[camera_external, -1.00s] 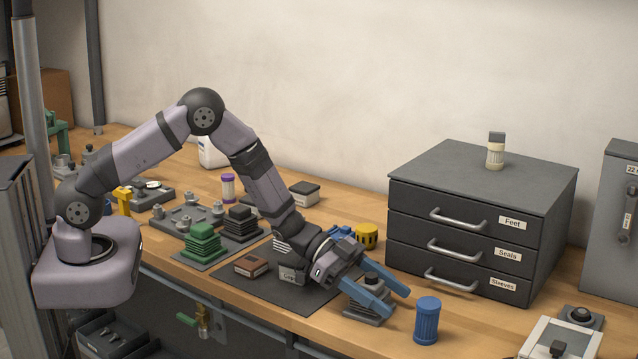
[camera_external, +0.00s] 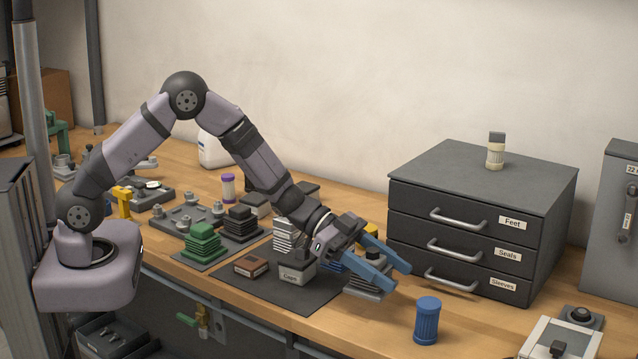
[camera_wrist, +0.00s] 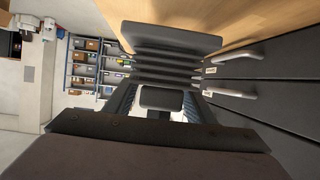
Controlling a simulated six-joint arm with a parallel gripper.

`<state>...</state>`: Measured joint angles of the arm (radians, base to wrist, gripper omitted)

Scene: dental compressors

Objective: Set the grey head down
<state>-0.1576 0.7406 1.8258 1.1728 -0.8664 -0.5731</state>
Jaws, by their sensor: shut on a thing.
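The grey head, a stack of flat fins (camera_external: 362,290), is between the blue fingers of my gripper (camera_external: 388,272), at the right end of the dark mat (camera_external: 300,300). My gripper is shut on it. In the wrist view the grey head (camera_wrist: 170,42) fills the top middle, its fins showing between the fingers. Its underside is hidden, and I cannot tell whether it touches the surface below.
A small grey bin labelled "Gaps" or "Caps" (camera_external: 291,276) and a brown block (camera_external: 251,265) are on the mat. Green (camera_external: 203,243) and black (camera_external: 240,222) finned heads stand left. A blue cylinder (camera_external: 427,320) stands right, before the drawer cabinet (camera_external: 470,235).

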